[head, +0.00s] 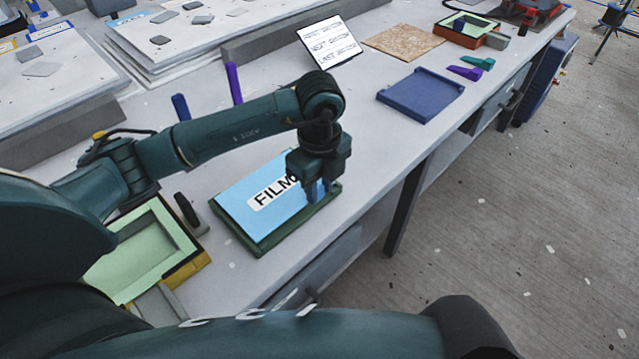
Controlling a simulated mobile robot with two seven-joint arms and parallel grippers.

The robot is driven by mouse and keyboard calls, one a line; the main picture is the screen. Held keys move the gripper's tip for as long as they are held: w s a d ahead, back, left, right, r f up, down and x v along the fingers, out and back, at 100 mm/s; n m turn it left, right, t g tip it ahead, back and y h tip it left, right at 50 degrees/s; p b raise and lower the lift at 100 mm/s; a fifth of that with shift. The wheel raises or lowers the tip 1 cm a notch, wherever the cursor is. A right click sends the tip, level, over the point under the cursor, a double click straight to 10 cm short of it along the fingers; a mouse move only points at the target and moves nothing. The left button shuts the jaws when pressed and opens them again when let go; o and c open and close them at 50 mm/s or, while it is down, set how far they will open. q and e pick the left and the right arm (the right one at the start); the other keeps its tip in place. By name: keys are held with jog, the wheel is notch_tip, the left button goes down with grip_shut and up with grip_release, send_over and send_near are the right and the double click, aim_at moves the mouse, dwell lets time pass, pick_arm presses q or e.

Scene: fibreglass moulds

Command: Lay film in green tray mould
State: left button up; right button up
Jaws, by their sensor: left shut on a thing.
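The green tray mould (262,243) lies on the bench in front of me, and only its rim shows. The blue film (240,207), with a white label reading FILM, lies flat over the mould and covers most of it. My left gripper (318,190) is above the right part of the film, pointing down, with its fingers at the film. It is shut on the film. The gripper hides the end of the label. My right gripper is not in view.
A yellow mould with a pale green sheet (130,262) stands at the left. Purple (465,72) and green (479,63) tools lie near the right edge. Bench surface between is clear.

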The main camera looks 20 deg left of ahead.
pick_arm(q)
jog(key=shift+f, duration=0.1)
jog(key=shift+f+b, duration=0.55)
jog(key=shift+f, duration=0.1)
dwell(0.3)
jog(key=o, duration=1)
notch_tip(320, 180, up, 13)
jog(key=shift+r, duration=0.1)
dwell(0.4)
